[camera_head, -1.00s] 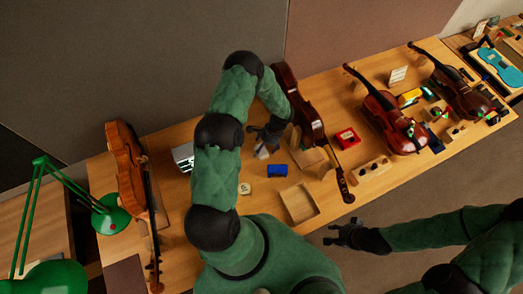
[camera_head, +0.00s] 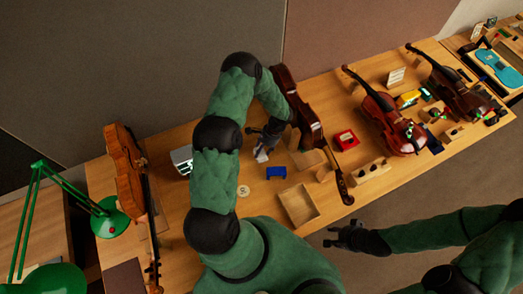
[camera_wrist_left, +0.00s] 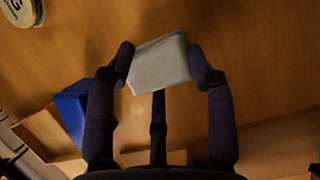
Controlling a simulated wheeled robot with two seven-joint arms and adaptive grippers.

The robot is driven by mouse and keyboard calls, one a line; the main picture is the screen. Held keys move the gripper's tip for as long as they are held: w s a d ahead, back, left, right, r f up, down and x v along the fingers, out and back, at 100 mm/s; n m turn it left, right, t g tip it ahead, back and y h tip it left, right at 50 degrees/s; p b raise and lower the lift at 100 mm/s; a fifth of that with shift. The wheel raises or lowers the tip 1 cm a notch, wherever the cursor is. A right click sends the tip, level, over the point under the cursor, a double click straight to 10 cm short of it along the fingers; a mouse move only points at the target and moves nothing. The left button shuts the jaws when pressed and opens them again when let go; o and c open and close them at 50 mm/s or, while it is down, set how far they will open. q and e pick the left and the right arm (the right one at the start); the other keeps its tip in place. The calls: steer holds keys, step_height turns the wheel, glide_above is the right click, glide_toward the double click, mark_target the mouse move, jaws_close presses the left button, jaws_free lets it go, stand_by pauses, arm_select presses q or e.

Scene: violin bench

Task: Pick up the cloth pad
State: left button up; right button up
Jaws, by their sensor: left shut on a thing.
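The cloth pad (camera_wrist_left: 158,66) is a pale grey, flat-sided piece in the left wrist view. It sits between the dark fingers of my left gripper (camera_wrist_left: 160,62), which is shut on it. In the head view the pad (camera_head: 262,154) shows as a small whitish patch at the fingertips of my left gripper (camera_head: 264,147), over the wooden bench. I cannot tell whether the pad touches the bench. My right gripper (camera_head: 333,238) is empty, its fingers spread, in front of the bench's front edge.
A blue block (camera_head: 276,172), a round pale disc (camera_head: 243,191) and an open wooden tray (camera_head: 299,205) lie close by. A red box (camera_head: 346,139) is further right. A green lamp (camera_head: 110,218) stands left.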

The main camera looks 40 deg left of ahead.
arm_select(q)
steer(key=shift+r, duration=0.5)
steer(key=d+r, duration=0.1)
steer(key=r, duration=0.1)
steer(key=s+d+r, duration=0.1)
steer(key=d+r, duration=0.1)
steer(key=r, duration=0.1)
steer(key=d+r+b, duration=0.1)
steer(key=r, duration=0.1)
steer(key=shift+s+d+r, duration=0.15)
steer(key=shift+d+r, duration=0.05)
steer(key=shift+d, duration=0.2)
steer(key=s+d+r, duration=0.1)
steer(key=d, duration=0.2)
steer(key=d+r+b, duration=0.1)
steer(key=d, duration=0.1)
steer(key=s+d+r, duration=0.1)
steer(key=d+r, duration=0.1)
steer(key=d, duration=0.1)
steer(key=shift+s+d, duration=0.3)
steer(key=shift+s, duration=0.05)
steer(key=o, duration=0.3)
steer(key=shift+c, duration=1.4)
